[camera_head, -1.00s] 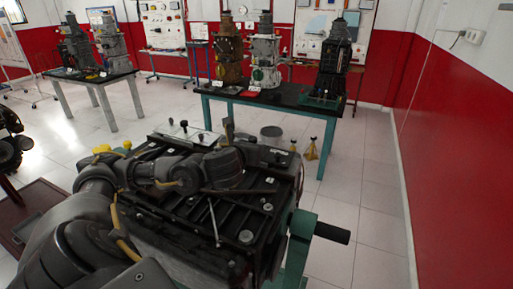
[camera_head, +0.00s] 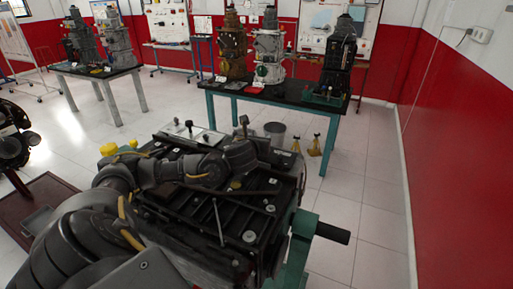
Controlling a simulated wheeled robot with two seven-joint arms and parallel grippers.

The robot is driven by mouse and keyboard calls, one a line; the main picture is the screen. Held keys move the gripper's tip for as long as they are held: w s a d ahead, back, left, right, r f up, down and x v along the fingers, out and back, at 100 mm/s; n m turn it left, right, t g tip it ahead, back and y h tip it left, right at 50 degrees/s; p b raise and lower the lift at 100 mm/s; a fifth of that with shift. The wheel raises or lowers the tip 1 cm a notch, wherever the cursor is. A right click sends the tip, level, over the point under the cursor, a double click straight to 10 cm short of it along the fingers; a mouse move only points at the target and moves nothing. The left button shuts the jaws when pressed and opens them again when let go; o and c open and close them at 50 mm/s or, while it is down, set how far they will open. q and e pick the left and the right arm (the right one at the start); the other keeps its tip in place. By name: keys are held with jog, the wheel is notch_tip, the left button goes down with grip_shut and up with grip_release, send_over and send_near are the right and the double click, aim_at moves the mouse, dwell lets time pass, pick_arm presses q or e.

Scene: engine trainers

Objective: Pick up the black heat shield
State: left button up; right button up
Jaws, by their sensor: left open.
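A dark engine trainer (camera_head: 250,237) fills the lower middle of the head view, with a ribbed black top. I cannot single out the black heat shield for certain among its dark parts. My left arm comes in from the lower left and lies across the engine's top. My left gripper (camera_head: 248,146) is above the engine's far right part, open, with nothing visible between its fingers. The arm hides part of the engine's top and left side. My right gripper is not in view.
A green stand part with a black handle (camera_head: 333,233) sticks out at the engine's right. A green-legged table (camera_head: 228,94) with engine models stands behind; another table (camera_head: 140,92) is back left. Yellow stands (camera_head: 314,146) and a grey bin (camera_head: 275,132) are on the floor. Floor is clear at right.

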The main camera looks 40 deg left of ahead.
pick_arm(q)
jog(key=shift+s, duration=0.1)
grip_shut()
jog(key=shift+r, duration=0.15)
